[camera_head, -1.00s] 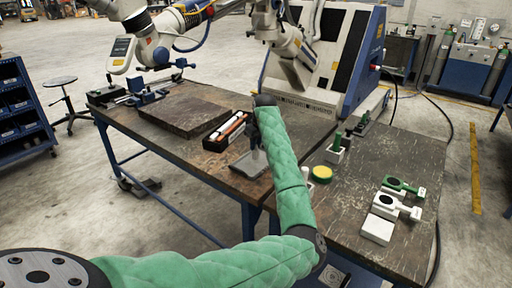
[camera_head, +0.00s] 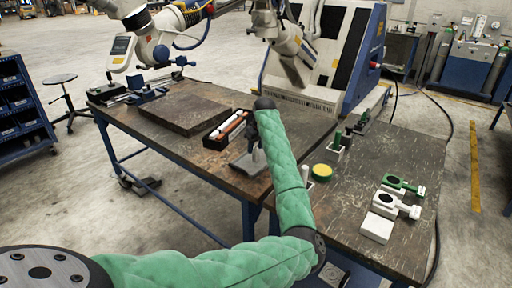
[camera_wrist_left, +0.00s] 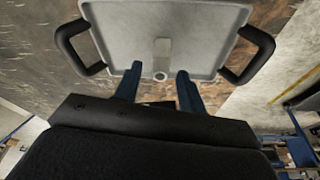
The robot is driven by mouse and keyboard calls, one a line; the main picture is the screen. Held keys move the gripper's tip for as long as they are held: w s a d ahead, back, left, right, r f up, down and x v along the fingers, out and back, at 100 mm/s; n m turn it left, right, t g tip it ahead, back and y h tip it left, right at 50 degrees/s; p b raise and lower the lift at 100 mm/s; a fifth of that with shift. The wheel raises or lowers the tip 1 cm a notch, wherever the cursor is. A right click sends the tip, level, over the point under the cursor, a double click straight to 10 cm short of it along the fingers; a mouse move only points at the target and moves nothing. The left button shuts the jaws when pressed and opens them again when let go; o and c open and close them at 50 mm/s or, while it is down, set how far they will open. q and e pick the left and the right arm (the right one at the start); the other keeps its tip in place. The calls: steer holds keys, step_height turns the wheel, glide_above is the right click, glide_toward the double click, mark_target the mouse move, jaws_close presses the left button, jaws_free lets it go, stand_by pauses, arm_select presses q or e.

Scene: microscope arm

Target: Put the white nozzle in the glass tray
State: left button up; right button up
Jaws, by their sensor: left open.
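The glass tray (camera_wrist_left: 112,28) shows in the wrist view as a pale grey, shallow tray with a raised rim and black side handles. In the head view the tray (camera_head: 243,166) lies on the wooden table, partly hidden by my arm. A pale, nozzle-like piece (camera_wrist_left: 161,50) with a small round end shows over the tray floor, likely the white nozzle. I cannot tell whether it rests on the tray. My left gripper (camera_wrist_left: 157,82) is open above the tray's near edge, its blue fingers apart on either side of the round end. My right gripper is not in view.
A dark box with rods (camera_head: 226,131) stands left of the tray. A yellow-topped round item (camera_head: 322,171), a white block (camera_head: 377,227) and green-and-white tools (camera_head: 398,204) lie on the right-hand table. A flat dark board (camera_head: 185,112) lies at left.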

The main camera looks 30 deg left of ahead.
arm_select(q)
steer(key=b+v, duration=0.2)
steer(key=v, duration=1)
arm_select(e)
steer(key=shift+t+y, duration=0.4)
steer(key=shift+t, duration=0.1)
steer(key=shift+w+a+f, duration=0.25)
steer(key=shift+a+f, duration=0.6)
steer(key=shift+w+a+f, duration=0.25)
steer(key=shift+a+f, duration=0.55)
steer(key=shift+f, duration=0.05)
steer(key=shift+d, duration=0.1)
arm_select(q)
steer(key=shift+f, duration=0.1)
